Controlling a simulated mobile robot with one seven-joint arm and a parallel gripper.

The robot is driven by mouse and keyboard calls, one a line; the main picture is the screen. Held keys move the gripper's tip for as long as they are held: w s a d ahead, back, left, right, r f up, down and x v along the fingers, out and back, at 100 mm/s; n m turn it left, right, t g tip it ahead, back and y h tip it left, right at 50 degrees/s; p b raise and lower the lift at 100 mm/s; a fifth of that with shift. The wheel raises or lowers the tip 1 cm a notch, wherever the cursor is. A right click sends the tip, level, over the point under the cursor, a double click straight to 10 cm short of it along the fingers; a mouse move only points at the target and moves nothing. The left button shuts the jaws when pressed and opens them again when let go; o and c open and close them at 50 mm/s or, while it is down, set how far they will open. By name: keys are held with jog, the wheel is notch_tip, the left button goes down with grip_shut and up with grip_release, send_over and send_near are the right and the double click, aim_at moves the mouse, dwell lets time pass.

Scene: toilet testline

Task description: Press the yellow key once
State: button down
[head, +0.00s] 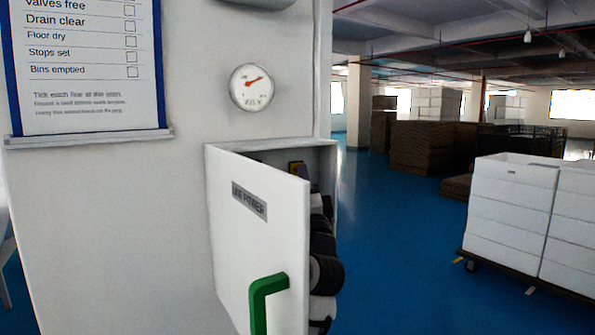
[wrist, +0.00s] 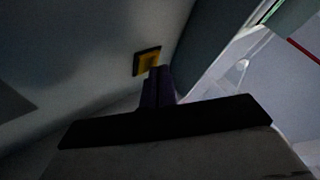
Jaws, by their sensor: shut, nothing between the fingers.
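The yellow key (wrist: 146,62) sits in a dark square surround on a pale wall in the wrist view. A small part of it shows inside the open cabinet (head: 325,151) in the head view (head: 296,167). My gripper (wrist: 159,70) is shut and empty. Its dark fingertips overlap the key's lower right edge in the wrist view; I cannot tell whether they touch it. In the head view the cabinet door hides most of my gripper, and my dark arm links show along the door's right edge.
The white cabinet door (head: 262,230) stands ajar, with a grey label and a green handle (head: 265,295). A round gauge (head: 252,87) and a checklist board (head: 85,65) are on the wall. White crates (head: 510,205) stand on a trolley at right. Blue floor between is clear.

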jog(key=shift+w+a, duration=0.2)
jog(key=shift+w, duration=0.05)
dwell(0.3)
jog(key=shift+s, duration=0.1)
jog(key=shift+s+d, duration=0.45)
jog(key=shift+s, duration=0.1)
jog(key=shift+s+d, duration=0.75)
jog(key=shift+s, duration=0.3)
jog(key=shift+s+d, duration=0.7)
jog(key=shift+s, duration=0.3)
jog(key=shift+f, duration=0.1)
